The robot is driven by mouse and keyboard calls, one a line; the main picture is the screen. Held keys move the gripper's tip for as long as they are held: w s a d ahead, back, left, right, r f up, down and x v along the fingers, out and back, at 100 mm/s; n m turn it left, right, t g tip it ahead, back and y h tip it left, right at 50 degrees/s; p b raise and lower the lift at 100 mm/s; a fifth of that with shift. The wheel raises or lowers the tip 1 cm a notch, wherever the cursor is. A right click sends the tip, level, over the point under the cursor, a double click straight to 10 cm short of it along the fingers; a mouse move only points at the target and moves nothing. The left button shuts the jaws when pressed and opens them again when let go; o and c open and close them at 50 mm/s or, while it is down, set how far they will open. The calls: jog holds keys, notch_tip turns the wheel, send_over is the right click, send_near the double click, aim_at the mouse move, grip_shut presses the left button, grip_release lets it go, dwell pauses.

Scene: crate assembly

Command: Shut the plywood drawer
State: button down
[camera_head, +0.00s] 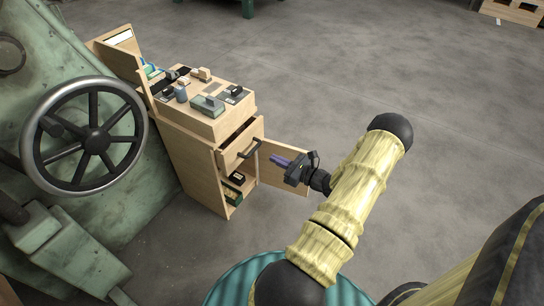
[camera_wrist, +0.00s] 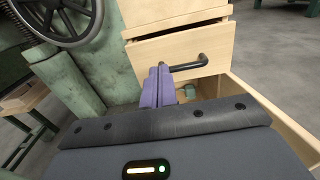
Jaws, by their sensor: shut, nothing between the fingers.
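The plywood drawer (camera_head: 240,147) is in the upper part of a small plywood cabinet and stands slightly out, with a dark gap above its front. Its black bar handle (camera_head: 252,150) is on the front. In the wrist view the drawer front (camera_wrist: 180,55) fills the upper middle, with the handle (camera_wrist: 190,65) right of my fingertips. My gripper (camera_head: 281,161) is shut and empty, its purple fingers pointing at the drawer front near the handle. In the wrist view the fingertips (camera_wrist: 157,75) overlap the drawer's lower front; I cannot tell whether they touch it.
Below the drawer is an open compartment holding items (camera_head: 233,190). An open cabinet door (camera_head: 286,168) stands out to the right, behind my gripper. Small objects (camera_head: 208,103) lie on the cabinet top. A green machine with a handwheel (camera_head: 93,141) stands left.

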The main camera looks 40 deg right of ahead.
aim_at(254, 148)
jog(key=c, duration=2.1)
grip_release()
jog(key=shift+w, duration=0.1)
jog(key=o, duration=0.4)
jog(key=shift+o, duration=1)
jog(key=shift+d+m, duration=0.1)
jog(key=shift+m, duration=0.2)
jog(key=s+d+f+m+g+p, duration=0.2)
jog(key=s+d+m+p, duration=0.1)
jog(key=m, duration=1.4)
jog(key=shift+d+f+h+p, duration=0.2)
jog(key=shift+d+h+p, duration=0.1)
jog(key=shift+d+p, duration=0.65)
jog(key=shift+w+a, duration=0.1)
jog(key=shift+w, duration=0.05)
jog(key=b+x, duration=0.3)
jog(key=x, duration=1.4)
jog(key=shift+w+f+b, duration=0.15)
jog(key=shift+f+b, duration=0.05)
jog(key=shift+b, duration=0.2)
